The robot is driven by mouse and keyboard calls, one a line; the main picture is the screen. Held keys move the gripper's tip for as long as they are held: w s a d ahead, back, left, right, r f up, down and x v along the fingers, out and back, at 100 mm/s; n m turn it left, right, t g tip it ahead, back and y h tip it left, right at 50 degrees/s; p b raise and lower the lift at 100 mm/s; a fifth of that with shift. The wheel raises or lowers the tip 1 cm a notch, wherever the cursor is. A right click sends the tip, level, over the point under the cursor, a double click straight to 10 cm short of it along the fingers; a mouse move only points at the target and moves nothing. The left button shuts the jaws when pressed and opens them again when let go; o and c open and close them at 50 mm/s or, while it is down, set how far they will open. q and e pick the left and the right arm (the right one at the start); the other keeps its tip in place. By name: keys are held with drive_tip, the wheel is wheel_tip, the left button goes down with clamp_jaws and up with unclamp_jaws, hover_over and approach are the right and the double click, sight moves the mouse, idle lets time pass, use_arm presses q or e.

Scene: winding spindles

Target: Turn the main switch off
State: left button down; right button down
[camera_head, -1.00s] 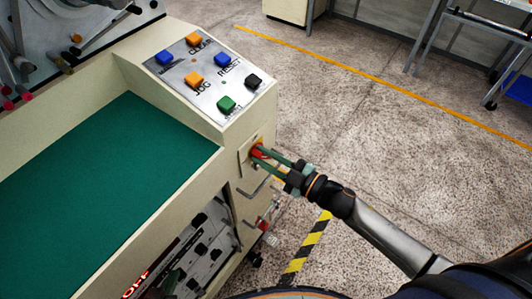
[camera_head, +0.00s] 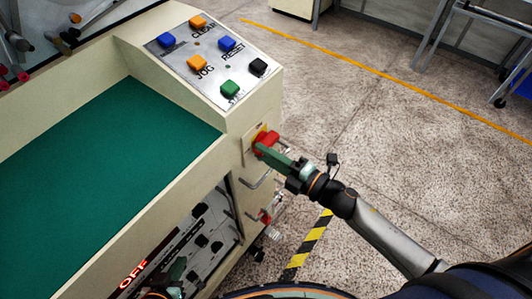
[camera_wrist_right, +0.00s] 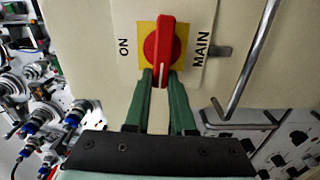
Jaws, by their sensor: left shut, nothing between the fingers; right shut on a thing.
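The main switch (camera_head: 267,138) is a red knob on a yellow plate on the cream machine's end face. In the right wrist view the knob (camera_wrist_right: 164,45) stands upright in the picture, with a white mark near its lower end. "ON" is printed to its left and "MAIN" to its right. My right gripper (camera_head: 263,150) is shut on the knob. Its two green fingers (camera_wrist_right: 161,80) flank the knob's lower end in the wrist view. My left gripper (camera_head: 176,272) is at the bottom left of the head view, shut and empty, partly cut off by the edge.
A sloped button panel (camera_head: 206,60) is above the switch. A metal handle (camera_wrist_right: 250,60) is close beside the switch. A lower panel (camera_head: 205,240) has dark knobs and a lit "OFF" sign (camera_head: 133,271). The floor (camera_head: 400,140) to the right is clear.

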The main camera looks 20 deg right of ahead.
use_arm(q)
drive_tip(key=shift+d+f, duration=0.1)
drive_tip(key=shift+d, duration=0.05)
use_arm(e)
drive_tip(key=shift+f+n, duration=0.15)
drive_tip(key=shift+n, duration=0.25)
use_arm(q)
drive_tip(key=shift+s+f, duration=0.1)
use_arm(e)
drive_tip(key=c, duration=0.8)
unclamp_jaws()
drive_tip(key=shift+o, duration=0.2)
use_arm(q)
drive_tip(key=shift+d+f+b, duration=0.3)
drive_tip(key=shift+b, duration=0.35)
use_arm(e)
drive_tip(key=v, duration=1.2)
drive_tip(key=shift+s+d, duration=0.2)
drive_tip(key=shift+d, duration=0.05)
